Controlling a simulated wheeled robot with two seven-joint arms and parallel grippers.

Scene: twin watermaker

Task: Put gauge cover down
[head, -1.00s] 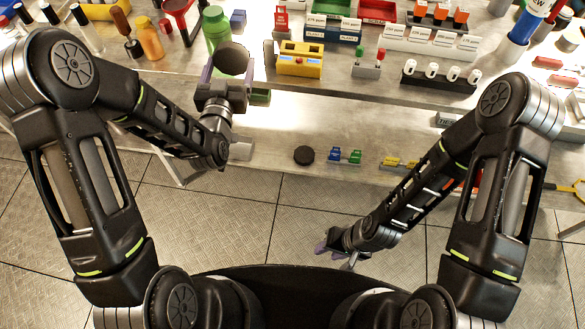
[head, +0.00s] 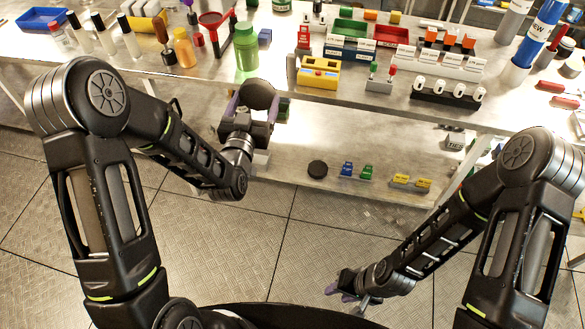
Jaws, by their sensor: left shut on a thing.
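The gauge cover (head: 258,94), a dark round disc, is in my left gripper (head: 249,108). The purple-edged fingers stand on either side of it, and my gripper is shut on it. It is in front of the upper bench's front edge, above the lower shelf, and appears clear of both. Its far side and rim are partly hidden. My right gripper (head: 350,292) is low over the floor, far from the bench. Its fingers look spread apart with nothing between them.
The lower shelf (head: 290,187) carries a dark disc (head: 317,168), blue and green clips (head: 357,170) and yellow blocks (head: 411,182). The upper bench is crowded: a green bottle (head: 246,50), a yellow device (head: 320,72) and a black rack (head: 446,93). Bare shelf lies around the disc.

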